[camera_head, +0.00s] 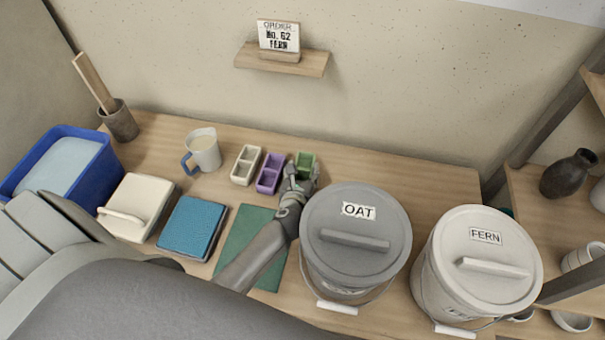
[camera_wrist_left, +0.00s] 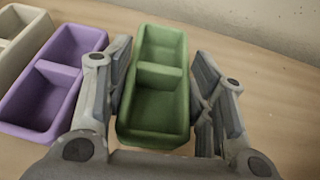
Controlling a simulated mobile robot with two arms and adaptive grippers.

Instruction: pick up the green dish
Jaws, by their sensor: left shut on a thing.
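The green dish (camera_wrist_left: 158,110) is a small rectangular tray with two compartments, empty inside. In the head view the green dish (camera_head: 306,160) stands at the right end of a row of small dishes, partly hidden by my left gripper. My left gripper (camera_head: 299,177) reaches it from the front. In the left wrist view the left gripper (camera_wrist_left: 160,92) has one finger along each long side of the dish and is shut on it. Whether the dish is off the table cannot be told. My right gripper is not in view.
A purple dish (camera_head: 270,173) and a cream dish (camera_head: 245,165) stand just left. The grey OAT bucket (camera_head: 356,245) stands close to the right of my arm, with the white FERN bucket (camera_head: 480,260) beyond. A jug (camera_head: 204,152) stands further left. A green mat (camera_head: 237,243) lies in front.

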